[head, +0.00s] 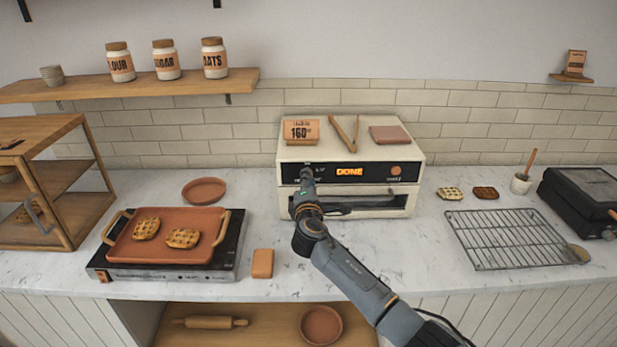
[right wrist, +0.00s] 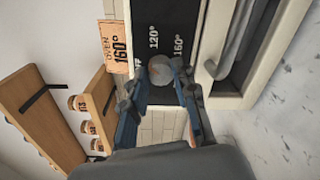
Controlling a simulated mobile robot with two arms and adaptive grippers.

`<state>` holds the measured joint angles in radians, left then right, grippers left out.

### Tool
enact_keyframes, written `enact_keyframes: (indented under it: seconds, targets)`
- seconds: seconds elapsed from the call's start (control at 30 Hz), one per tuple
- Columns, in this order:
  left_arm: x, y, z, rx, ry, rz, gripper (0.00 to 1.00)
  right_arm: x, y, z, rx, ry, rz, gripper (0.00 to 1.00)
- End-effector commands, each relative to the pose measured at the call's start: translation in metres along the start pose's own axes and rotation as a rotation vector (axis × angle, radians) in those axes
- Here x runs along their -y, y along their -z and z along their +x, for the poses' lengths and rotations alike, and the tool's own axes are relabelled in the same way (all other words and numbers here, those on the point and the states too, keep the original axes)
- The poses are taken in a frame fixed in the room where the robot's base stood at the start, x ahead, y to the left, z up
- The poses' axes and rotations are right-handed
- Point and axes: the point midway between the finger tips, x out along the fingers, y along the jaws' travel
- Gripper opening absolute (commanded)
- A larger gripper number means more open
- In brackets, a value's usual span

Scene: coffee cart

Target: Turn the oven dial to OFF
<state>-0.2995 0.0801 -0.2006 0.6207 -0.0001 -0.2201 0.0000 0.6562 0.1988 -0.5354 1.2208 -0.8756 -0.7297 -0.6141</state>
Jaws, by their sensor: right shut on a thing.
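The white oven (head: 410,150) stands at the back of the counter, its display reading DONE. My right gripper (head: 306,174) reaches the left end of the oven's black panel. In the right wrist view, my right gripper (right wrist: 160,76) is shut on the round oven dial (right wrist: 161,70), one finger on each side. Printed beside the dial are 120° and 160°, and part of the OFF label shows near the left finger. The dial's pointer cannot be made out, and my gripper hides the dial in the head view. My left gripper is not in view.
A second copper knob (head: 396,170) sits at the panel's right end. A griddle with two waffles (head: 183,238) is at left, a wire rack (head: 510,238) at right.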

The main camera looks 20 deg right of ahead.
Motion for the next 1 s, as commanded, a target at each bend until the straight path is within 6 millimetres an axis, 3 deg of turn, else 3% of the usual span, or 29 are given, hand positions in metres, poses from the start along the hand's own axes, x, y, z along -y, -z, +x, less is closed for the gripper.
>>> enact_keyframes:
  seconds: [0.5, 1.0]
  targets:
    - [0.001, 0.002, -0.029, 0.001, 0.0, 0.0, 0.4, -0.002, 0.0, 0.0, 0.015, 0.003, -0.452, 0.0]
    - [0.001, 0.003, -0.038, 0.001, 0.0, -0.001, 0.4, 0.0, 0.001, 0.0, 0.022, 0.005, -0.644, 0.0]
